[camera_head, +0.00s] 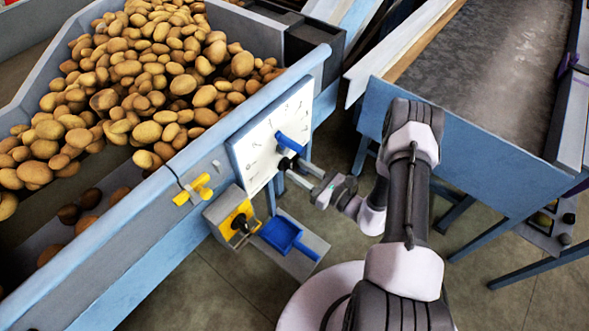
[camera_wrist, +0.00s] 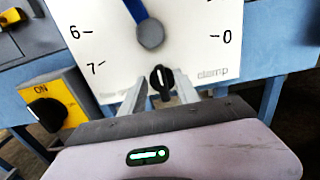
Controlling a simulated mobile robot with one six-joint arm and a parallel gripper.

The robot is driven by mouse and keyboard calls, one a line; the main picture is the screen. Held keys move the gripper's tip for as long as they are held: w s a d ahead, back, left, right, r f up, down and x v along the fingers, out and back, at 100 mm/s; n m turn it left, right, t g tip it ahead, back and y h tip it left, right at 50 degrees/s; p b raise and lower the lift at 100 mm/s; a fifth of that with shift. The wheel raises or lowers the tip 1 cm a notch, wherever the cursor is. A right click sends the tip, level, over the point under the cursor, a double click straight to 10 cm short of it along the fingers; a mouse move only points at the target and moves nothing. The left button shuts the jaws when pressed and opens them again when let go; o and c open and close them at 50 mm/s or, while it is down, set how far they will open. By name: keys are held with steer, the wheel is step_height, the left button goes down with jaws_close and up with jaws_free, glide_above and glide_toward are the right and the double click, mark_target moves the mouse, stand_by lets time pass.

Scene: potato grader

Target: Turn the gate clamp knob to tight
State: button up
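The gate clamp knob is small and black with a pale pointer line, low on the white dial panel. In the wrist view the knob (camera_wrist: 162,78) sits between my fingertips, its line close to upright. The word "clamp" (camera_wrist: 213,74) is printed to its right; the label to its left is too blurred to read. In the head view the knob (camera_head: 285,163) shows below the blue dial pointer (camera_head: 291,143). My gripper (camera_head: 304,174) reaches the panel from the right. In the wrist view my gripper (camera_wrist: 160,86) is open, with fingers on either side of the knob and apparent gaps.
The white panel (camera_head: 257,150) has a numbered dial. A yellow switch box (camera_head: 232,220) marked ON, a blue scoop-like tray (camera_head: 281,234) and a yellow handle (camera_head: 193,190) are nearby. A potato-filled hopper (camera_head: 310,62) is at left, a conveyor table (camera_head: 470,135) at right.

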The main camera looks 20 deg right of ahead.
steer(key=shift+x, duration=1.05)
jaws_close()
steer(key=shift+m, duration=0.3)
steer(key=shift+w+d+f+m+b, duration=0.2)
steer(key=shift+d+f+m+b, duration=0.1)
steer(key=shift+m, duration=2.55)
steer(key=shift+w+d+f+m+b, duration=0.15)
steer(key=shift+d+f+m+b, duration=0.15)
steer(key=shift+m, duration=2.6)
steer(key=shift+w+d+f+m+b, duration=0.2)
steer(key=shift+f+m, duration=0.15)
steer(key=shift+m, duration=2.5)
